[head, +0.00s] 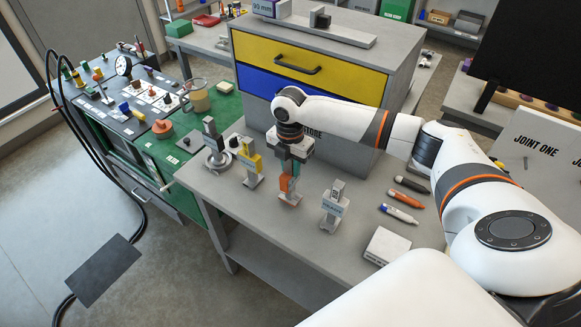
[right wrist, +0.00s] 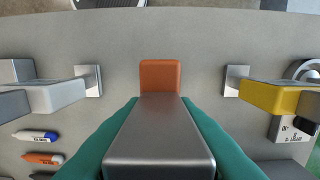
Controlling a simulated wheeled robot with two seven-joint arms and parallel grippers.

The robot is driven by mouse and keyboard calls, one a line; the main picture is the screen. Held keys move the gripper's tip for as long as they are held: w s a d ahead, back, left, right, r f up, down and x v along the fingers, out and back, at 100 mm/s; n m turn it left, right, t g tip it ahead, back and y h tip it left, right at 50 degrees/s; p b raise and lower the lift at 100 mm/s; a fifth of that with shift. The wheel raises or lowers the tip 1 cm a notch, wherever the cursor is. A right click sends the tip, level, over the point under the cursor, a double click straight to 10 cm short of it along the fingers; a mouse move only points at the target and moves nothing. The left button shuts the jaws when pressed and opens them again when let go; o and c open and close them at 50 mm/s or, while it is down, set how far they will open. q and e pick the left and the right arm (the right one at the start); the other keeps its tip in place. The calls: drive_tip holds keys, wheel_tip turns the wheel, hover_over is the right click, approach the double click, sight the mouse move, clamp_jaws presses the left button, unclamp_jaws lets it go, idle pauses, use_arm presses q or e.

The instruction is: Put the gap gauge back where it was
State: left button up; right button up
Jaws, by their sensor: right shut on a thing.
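My right gripper (head: 290,172) points down over the grey table, its teal fingers shut on an upright orange and grey gauge (head: 288,187). In the right wrist view the gauge's grey metal body (right wrist: 160,135) lies between the teal fingers, with its orange part (right wrist: 160,75) beyond. Its lower end is at or close to the tabletop; I cannot tell whether it touches. Its label cannot be read, so its name is not certain. My left gripper is not in view.
A yellow gauge (head: 250,165) stands left of the held one and a white gauge (head: 334,207) right of it. A round-based stand (head: 215,150) is farther left. Markers (head: 400,213) and a white block (head: 387,245) lie at right. The drawer cabinet (head: 330,47) rises behind.

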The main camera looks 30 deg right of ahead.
drive_tip(key=shift+w+f, duration=0.15)
drive_tip(key=shift+f, duration=0.75)
drive_tip(key=o, duration=0.9)
wheel_tip(320, 180, up, 11)
drive_tip(key=b, duration=0.3)
drive_tip(key=shift+r, duration=0.55)
